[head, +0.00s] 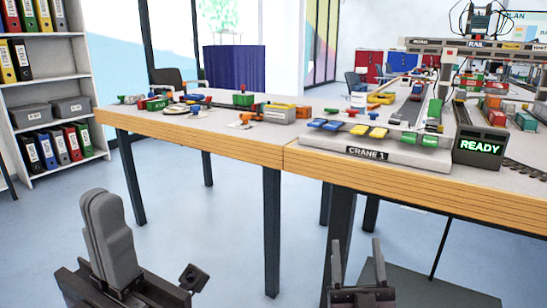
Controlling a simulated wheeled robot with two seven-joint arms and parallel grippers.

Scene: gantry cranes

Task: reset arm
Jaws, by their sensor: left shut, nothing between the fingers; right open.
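My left gripper (110,235) is at the lower left, in front of the table and over the floor. Its grey fingers are together and hold nothing. My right gripper (357,258) is at the lower middle, in front of the table's front edge. The rest of both arms is outside the picture.
A long wooden-edged table (225,149) holds small model vehicles and containers. The crane base (390,154) labelled CRANE 1 stands to the right, with blue, yellow and green blocks, beside a READY display (480,147). A shelf (75,108) with binders stands at left.

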